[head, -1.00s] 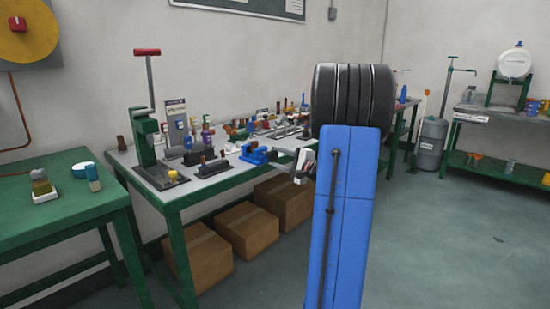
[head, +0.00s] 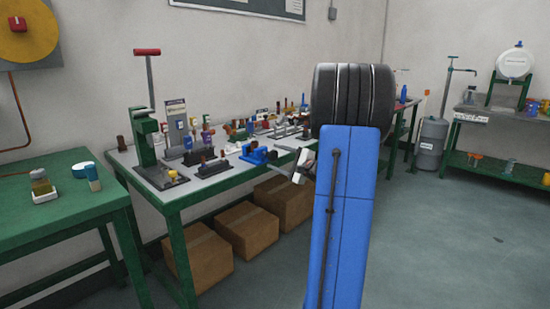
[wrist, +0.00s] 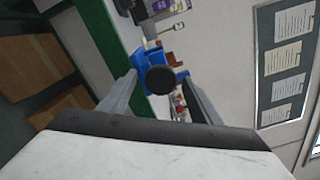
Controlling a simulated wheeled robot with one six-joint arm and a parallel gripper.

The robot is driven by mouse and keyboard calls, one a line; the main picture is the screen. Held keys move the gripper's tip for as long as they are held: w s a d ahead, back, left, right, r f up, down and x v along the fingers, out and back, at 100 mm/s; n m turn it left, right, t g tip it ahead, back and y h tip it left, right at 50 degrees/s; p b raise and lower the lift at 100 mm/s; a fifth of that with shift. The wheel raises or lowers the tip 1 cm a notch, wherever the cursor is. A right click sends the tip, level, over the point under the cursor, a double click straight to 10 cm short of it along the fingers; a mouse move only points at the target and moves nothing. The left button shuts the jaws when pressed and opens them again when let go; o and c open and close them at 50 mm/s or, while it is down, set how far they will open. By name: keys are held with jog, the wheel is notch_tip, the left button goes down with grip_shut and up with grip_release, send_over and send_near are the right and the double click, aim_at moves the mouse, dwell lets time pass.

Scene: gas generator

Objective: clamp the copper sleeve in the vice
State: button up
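The blue vice (head: 257,153) stands at the front edge of the long workbench, with a dark round knob (head: 272,156) at its right end. A small brown piece (head: 254,143) shows at the top of the vice; it may be the copper sleeve, but it is too small to be sure. In the wrist view the blue vice (wrist: 152,57) lies beyond the dark round knob (wrist: 160,79). My gripper (wrist: 160,92) is open, with its fingers apart on either side of the knob in that view. I cannot tell whether they touch it.
The workbench (head: 215,183) holds several fixtures and small parts, crowded behind and left of the vice. A green press (head: 143,140) stands at its left end. Cardboard boxes (head: 247,230) sit below. The floor (head: 455,245) at right is clear.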

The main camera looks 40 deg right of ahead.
dwell(0.4)
jog(key=n, duration=0.5)
jog(key=shift+n, duration=0.4)
jog(key=shift+c, duration=0.6)
jog(key=c, duration=1)
jog(key=shift+o, duration=0.2)
jog(key=shift+o, duration=0.2)
jog(key=shift+m, duration=1.5)
